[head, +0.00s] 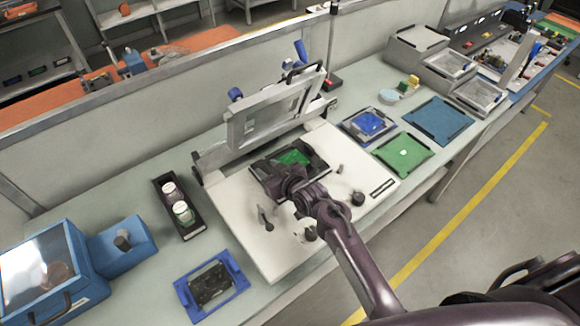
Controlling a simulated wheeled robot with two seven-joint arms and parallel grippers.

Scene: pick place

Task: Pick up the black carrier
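The black carrier (317,161) is a dark frame with a green board in it. It lies on the white fixture plate (340,150) in the middle of the head view, under a raised grey hinged frame (275,110). My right gripper (268,177) is over the carrier's near-left edge, and its arm comes in from the lower right. The gripper and wrist cover part of the carrier. The fingertips are not clear, so I cannot tell whether they touch or grip it. My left gripper is not in view.
A black tray with two small jars (178,206) stands left of the fixture. A blue-framed board (211,286) lies in front left. Blue boxes (50,270) stand at far left. Blue (369,124), green (404,153) and larger blue (438,121) panels lie to the right.

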